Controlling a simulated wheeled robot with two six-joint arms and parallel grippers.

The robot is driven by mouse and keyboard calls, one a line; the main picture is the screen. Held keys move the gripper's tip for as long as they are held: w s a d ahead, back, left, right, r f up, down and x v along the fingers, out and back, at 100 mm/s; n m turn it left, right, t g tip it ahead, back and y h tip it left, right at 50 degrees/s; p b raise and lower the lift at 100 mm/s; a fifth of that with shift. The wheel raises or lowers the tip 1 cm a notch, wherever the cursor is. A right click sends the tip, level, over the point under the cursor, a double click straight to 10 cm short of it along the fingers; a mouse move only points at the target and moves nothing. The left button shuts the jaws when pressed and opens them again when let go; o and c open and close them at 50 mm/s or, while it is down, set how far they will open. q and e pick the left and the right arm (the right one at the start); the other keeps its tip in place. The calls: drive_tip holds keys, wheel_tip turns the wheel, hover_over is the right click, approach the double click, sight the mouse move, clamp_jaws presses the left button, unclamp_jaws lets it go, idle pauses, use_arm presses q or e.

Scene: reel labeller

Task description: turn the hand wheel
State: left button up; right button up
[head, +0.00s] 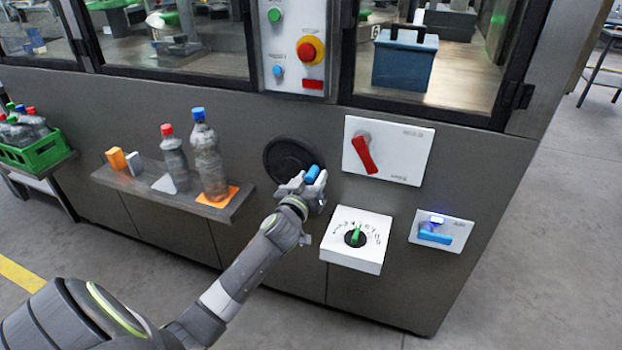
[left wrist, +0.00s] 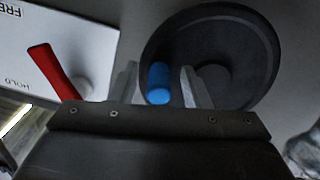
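The hand wheel (head: 285,155) is a black disc on the machine's grey front panel, with a blue handle (head: 312,174) near its lower right rim. My left gripper (head: 304,183) is at the handle and covers the wheel's lower right part. In the left wrist view the wheel (left wrist: 245,45) shows close up, and the blue handle (left wrist: 158,82) stands between the two fingers of my left gripper (left wrist: 163,85). A narrow gap shows on each side of the handle, so the fingers look open around it. My right gripper is not in view.
A white plate with a red lever (head: 364,154) is right of the wheel. A numbered dial box (head: 357,240) and a blue-handled switch (head: 436,236) are below right. A shelf (head: 118,186) with two bottles is left. A green crate (head: 38,152) stands further left.

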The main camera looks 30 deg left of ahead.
use_arm(q)
drive_tip(key=shift+s, duration=0.15)
drive_tip(key=shift+s+f, duration=0.1)
drive_tip(key=shift+s, duration=0.2)
drive_tip(key=v, duration=1.6)
drive_tip(key=shift+s+d, duration=0.25)
